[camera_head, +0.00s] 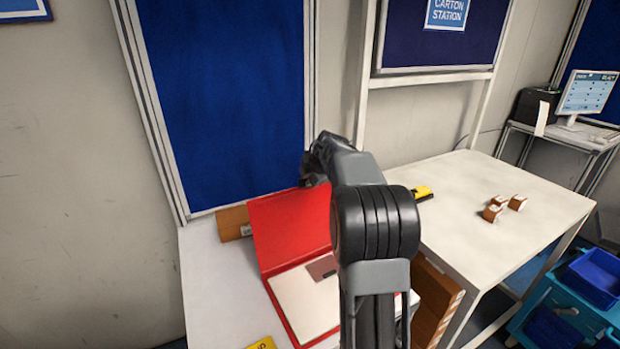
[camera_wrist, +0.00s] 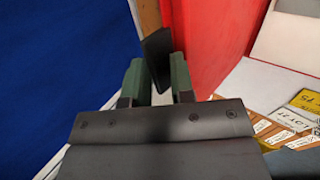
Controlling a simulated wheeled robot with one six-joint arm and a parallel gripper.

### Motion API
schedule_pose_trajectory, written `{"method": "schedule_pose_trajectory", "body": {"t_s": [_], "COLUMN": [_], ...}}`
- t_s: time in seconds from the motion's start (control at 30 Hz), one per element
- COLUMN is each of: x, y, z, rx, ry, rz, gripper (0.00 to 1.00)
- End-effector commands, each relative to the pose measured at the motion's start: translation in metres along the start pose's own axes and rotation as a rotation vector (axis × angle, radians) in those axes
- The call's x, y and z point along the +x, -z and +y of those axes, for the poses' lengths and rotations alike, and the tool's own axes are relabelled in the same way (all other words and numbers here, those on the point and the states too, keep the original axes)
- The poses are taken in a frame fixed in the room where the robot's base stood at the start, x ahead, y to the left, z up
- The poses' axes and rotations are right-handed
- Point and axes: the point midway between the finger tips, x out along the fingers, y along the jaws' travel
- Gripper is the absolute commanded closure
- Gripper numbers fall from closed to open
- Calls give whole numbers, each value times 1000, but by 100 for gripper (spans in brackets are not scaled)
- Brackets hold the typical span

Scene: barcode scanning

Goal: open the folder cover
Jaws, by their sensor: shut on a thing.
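The red folder lies on the white table at the lower middle of the head view. Its red cover (camera_head: 290,230) stands raised and tilted back, and the white inside (camera_head: 303,303) is exposed. The cover also fills the upper middle of the wrist view (camera_wrist: 215,35). My gripper (camera_head: 312,175) is at the cover's far upper edge, partly hidden by my arm. In the wrist view my gripper (camera_wrist: 158,82) is shut on a thin dark tab (camera_wrist: 157,50) beside the red cover. How the tab joins the cover is not clear. My arm hides the folder's right side.
A cardboard box (camera_head: 234,222) stands behind the folder, near the blue panel (camera_head: 235,90). A yellow card (camera_head: 262,343) lies at the front. The right table (camera_head: 470,215) holds a yellow-black device (camera_head: 424,192) and several small boxes.

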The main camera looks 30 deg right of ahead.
Motion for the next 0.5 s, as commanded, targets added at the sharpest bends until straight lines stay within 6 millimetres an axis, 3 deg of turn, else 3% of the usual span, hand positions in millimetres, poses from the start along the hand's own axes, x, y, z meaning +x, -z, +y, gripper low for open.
{"method": "schedule_pose_trajectory", "body": {"t_s": [0.03,0.17,0.3,0.5], "x": [8,8,7,-15], "y": [0,1,1,1], "z": [-9,-9,-8,-7], "rx": [5,4,3,2], "ry": [23,23,22,15], "rz": [7,8,8,5], "gripper": [76,65,65,65]}}
